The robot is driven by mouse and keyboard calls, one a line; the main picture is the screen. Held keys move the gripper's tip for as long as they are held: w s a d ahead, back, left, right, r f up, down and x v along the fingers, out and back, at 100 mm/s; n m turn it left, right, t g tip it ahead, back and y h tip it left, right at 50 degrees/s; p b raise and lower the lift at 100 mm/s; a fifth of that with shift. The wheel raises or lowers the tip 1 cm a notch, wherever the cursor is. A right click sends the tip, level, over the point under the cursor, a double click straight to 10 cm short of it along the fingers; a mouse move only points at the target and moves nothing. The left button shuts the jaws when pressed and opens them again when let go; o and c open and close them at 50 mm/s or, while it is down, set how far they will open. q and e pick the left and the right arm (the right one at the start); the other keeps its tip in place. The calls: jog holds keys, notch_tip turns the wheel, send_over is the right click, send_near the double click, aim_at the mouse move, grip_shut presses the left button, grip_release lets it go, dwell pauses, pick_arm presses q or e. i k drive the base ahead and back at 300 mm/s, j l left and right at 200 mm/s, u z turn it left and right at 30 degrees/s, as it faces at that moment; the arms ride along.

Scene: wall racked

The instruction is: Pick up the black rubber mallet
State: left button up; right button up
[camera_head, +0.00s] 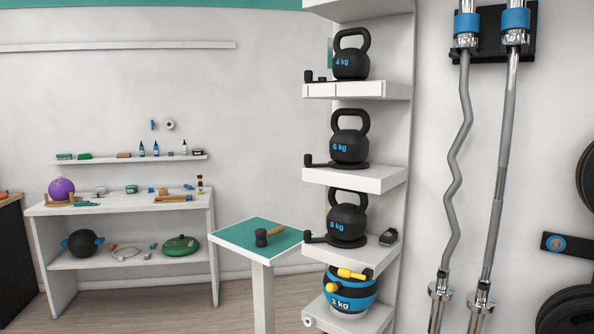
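A mallet with a black head (261,238) and a wooden handle lies on a small stand with a teal top (236,236), left of the shelf tower. The handle points to the right and back. Neither of my grippers is in the head view.
A white shelf tower (380,177) right of the stand holds kettlebells marked 4 kg (351,57), 6 kg (349,140) and 8 kg (347,218), with a 3 kg ball (348,288) below. Two bars (459,150) hang at right. A white table (120,208) stands at left.

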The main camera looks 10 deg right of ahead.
aim_at(261, 235)
jog(key=i+j+z, duration=0.1)
jog(key=z, duration=0.55)
jog(key=i+j+z, duration=0.45)
jog(key=j, duration=0.2)
jog(key=j+z, duration=0.25)
jog(key=i+j, duration=0.1)
jog(key=j, duration=0.3)
jog(key=i+j, duration=0.1)
jog(key=j, duration=0.25)
jog(key=i+j, duration=0.15)
jog(key=j, duration=0.25)
jog(key=i+j+z, duration=0.1)
jog(key=j, duration=0.3)
